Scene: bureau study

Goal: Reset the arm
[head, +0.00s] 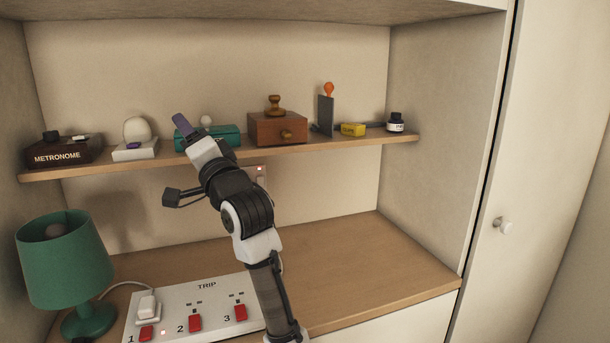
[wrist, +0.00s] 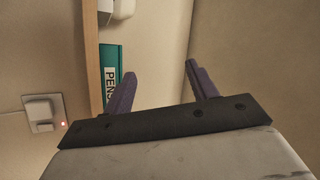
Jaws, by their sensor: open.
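My arm reaches up from the bottom of the head view toward the shelf. My gripper (head: 181,124) is at the shelf's height, in front of the green pens box (head: 222,137) and partly covering it. In the wrist view my gripper (wrist: 155,85) shows two purple fingers spread apart with nothing between them. The green box (wrist: 112,65) with its "PENS" label lies beyond the left finger there. I cannot tell how far the fingers are from it.
The shelf (head: 345,140) also bears a metronome box (head: 60,152), a wooden box (head: 277,130) and an ink bottle (head: 396,122). Below are a green lamp (head: 64,260) and a trip switch strip (head: 205,290). The desk's right part (head: 380,260) is clear.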

